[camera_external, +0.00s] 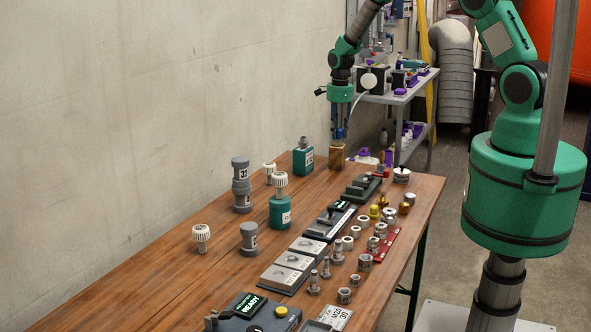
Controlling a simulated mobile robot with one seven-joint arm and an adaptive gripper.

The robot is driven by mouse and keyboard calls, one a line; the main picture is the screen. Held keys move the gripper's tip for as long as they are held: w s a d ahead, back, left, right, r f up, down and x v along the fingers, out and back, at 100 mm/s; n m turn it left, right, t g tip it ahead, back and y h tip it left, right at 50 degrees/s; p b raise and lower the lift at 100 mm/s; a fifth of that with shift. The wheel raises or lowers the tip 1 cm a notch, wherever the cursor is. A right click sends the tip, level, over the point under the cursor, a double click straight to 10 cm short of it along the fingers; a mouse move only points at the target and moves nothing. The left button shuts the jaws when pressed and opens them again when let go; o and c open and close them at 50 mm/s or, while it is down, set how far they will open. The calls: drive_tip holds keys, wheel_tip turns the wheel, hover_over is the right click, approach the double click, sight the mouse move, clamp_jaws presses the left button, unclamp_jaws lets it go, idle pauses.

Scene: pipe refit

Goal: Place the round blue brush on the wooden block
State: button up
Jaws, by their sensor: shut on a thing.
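My gripper (339,136) points straight down at the far end of the wooden table. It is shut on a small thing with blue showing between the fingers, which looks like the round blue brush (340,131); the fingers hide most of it. The wooden block (337,159) is a small brown upright piece directly below the fingertips, near the table's far edge. The fingertips are at or just above its top; I cannot tell whether the brush touches it.
A green bottle-like container (303,160) stands just left of the block. Grey cylinders (241,186), a white-capped green container (280,208) and white knobs stand nearer. Trays with metal fittings (376,243) line the right side. The table's left strip is mostly clear.

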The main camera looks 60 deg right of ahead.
drive_tip(key=shift+f, duration=0.1)
drive_tip(key=o, duration=1.1)
drive_tip(key=shift+o, duration=0.2)
wheel_tip(320, 180, up, 12)
idle(0.7)
